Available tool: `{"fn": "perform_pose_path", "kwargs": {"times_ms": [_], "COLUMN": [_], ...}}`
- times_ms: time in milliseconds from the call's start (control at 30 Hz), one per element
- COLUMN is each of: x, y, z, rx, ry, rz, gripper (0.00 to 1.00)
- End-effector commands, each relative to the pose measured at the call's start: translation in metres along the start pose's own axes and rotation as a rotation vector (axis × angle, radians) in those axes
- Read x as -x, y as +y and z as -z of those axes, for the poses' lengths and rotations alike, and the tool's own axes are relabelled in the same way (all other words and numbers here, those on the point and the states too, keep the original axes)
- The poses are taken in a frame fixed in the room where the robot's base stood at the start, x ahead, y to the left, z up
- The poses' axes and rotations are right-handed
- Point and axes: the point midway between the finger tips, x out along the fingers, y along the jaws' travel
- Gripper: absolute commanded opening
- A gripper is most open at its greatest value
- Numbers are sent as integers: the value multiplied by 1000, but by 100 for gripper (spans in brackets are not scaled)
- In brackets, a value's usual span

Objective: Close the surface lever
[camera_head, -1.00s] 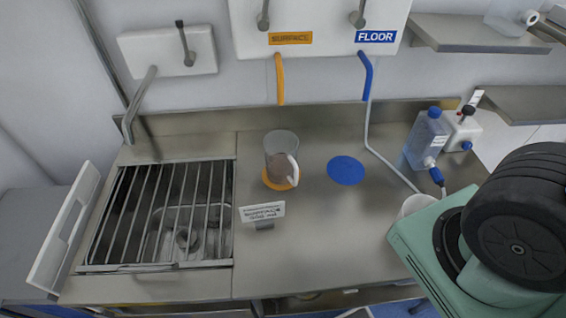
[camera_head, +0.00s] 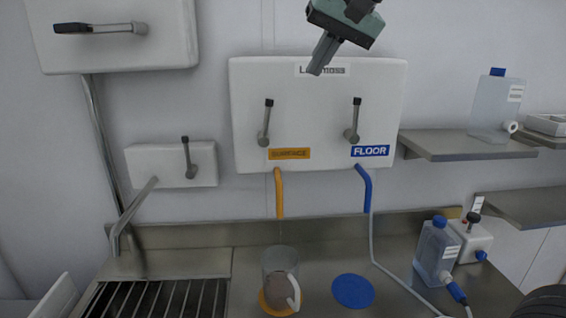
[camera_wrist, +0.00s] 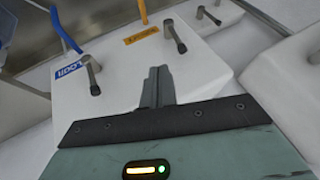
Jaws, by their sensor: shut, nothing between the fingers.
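The surface lever (camera_head: 265,123) is a grey handle with a black tip, standing nearly upright on the white wall panel (camera_head: 245,100) above the orange SURFACE label (camera_head: 290,153). In the wrist view the surface lever (camera_wrist: 175,37) is beyond my fingertips, to the upper right. My gripper (camera_head: 317,70) is shut and empty at the panel's top edge, above and right of the lever and apart from it. In the wrist view its shut fingers (camera_wrist: 158,75) point toward the panel. The orange spout (camera_head: 279,195) hangs over a clear jug (camera_head: 280,262), with a faint thin line between them.
A similar floor lever (camera_head: 353,121) stands to the right above the blue FLOOR label (camera_head: 370,151). A smaller wall box with a lever (camera_head: 188,160) is at left. A shelf (camera_head: 465,146) holds a bottle at right. Open wall lies between the panel and the left box.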

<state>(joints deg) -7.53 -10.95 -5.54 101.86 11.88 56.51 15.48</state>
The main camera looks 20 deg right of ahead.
Motion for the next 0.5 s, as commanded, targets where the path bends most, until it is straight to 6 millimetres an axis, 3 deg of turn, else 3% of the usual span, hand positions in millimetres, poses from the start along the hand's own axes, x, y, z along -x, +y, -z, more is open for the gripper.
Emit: {"fn": "perform_pose_path", "kwargs": {"times_ms": [33,167,333,500], "x": [-9,-10,-19,-49], "y": [14,26,26,24], "z": [-8,-11,-9,-7], "rx": [-30,-73,-81,-80], "ry": [21,52,54,51], "rz": [18,49,56,53], "gripper": [0,0,0,0]}}
